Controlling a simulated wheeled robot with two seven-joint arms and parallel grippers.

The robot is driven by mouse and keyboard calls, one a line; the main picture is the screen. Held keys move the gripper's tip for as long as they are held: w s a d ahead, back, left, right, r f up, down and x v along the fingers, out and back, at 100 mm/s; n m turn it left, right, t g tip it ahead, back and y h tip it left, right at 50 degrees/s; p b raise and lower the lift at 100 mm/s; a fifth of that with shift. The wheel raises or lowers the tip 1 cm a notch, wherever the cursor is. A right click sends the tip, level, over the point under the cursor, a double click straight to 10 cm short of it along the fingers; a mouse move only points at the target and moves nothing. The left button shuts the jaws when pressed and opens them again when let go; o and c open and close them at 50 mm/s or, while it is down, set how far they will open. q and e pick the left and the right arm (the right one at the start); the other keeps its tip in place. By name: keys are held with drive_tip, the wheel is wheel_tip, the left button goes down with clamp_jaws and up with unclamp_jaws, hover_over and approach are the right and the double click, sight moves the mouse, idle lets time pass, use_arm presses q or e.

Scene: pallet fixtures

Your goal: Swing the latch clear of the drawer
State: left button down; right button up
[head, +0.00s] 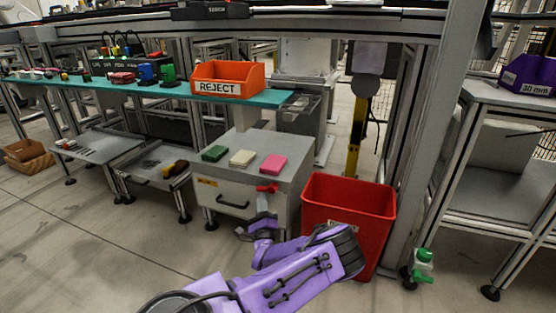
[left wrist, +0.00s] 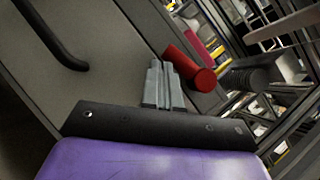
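The drawer (head: 222,192) is the light grey front of a low cabinet, with a black bar handle (head: 233,204). The handle also shows at upper left in the left wrist view (left wrist: 52,38). The red latch (head: 267,187) sits at the drawer's upper right edge and lies about level. In the left wrist view the latch (left wrist: 190,68) shows as a red cylinder pointing toward the camera. My left gripper (head: 263,198) is just below the latch; its grey fingers (left wrist: 163,80) are together, with nothing visible between them. Contact with the latch is unclear. My right gripper is out of view.
Green, cream and pink blocks (head: 242,157) lie on the cabinet top (head: 252,144). A red bin (head: 350,197) stands close to the right of the cabinet, beside my left arm. An orange REJECT bin (head: 228,80) is on the teal bench behind. Open floor lies in front at left.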

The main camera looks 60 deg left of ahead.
use_arm(q)
drive_tip(key=shift+s+a+r, duration=0.2)
drive_tip(key=shift+a+r, duration=0.05)
drive_tip(key=shift+r, duration=0.05)
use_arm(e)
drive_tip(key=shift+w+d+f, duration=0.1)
use_arm(q)
drive_tip(key=shift+s+a+r, duration=0.15)
drive_tip(key=shift+r, duration=0.05)
idle(0.3)
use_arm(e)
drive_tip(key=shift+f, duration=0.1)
